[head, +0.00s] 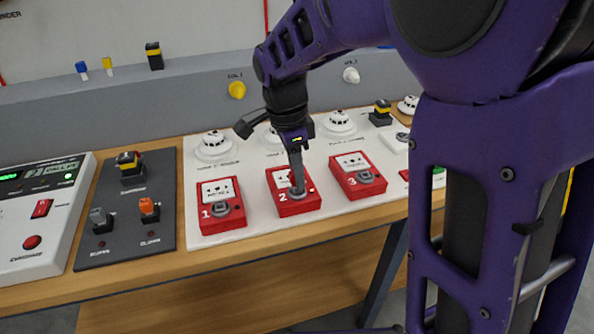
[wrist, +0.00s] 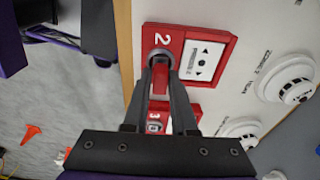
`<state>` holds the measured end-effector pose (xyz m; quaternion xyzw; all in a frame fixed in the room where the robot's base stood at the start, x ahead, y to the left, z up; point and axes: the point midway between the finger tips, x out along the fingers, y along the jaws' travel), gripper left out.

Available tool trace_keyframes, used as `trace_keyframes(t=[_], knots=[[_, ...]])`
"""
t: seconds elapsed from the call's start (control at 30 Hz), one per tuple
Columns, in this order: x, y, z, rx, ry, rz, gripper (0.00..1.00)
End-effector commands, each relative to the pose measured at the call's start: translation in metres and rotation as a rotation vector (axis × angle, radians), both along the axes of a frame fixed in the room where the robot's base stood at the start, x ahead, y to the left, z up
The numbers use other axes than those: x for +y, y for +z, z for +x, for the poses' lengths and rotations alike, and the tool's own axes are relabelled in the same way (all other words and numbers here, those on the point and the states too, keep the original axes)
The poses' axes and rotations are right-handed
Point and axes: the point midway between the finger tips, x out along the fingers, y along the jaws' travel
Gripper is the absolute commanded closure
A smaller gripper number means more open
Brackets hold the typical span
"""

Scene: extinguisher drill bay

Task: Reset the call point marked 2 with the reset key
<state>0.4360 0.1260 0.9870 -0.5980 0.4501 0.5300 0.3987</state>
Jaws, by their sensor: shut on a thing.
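The red call point marked 2 (head: 283,206) is on the white board, between call points 1 and 3. It also shows in the wrist view (wrist: 176,38), with a round grey lock (wrist: 160,55) near its printed 2. My gripper (head: 298,186) points down at this lock. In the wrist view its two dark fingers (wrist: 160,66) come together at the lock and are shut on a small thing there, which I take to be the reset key. The fingers hide most of it, so I cannot tell how deep it sits or how it is turned.
Call point 1 (head: 221,222) and call point 3 (head: 346,187) stand close on either side. White detectors (head: 214,146) line the board behind. A dark panel with switches (head: 125,222) and a control panel (head: 35,240) are at left. Small keys (head: 82,70) hang on the back ledge.

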Motion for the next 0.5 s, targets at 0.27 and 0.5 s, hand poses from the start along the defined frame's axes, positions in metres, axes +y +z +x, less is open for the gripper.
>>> trace_keyframes(t=[0.27,0.5], knots=[[0.0,-0.0037,0.0,0.0,0.0,0.0,1.0],[-0.0001,-0.0073,0.0,0.0,0.0,0.0,1.0]])
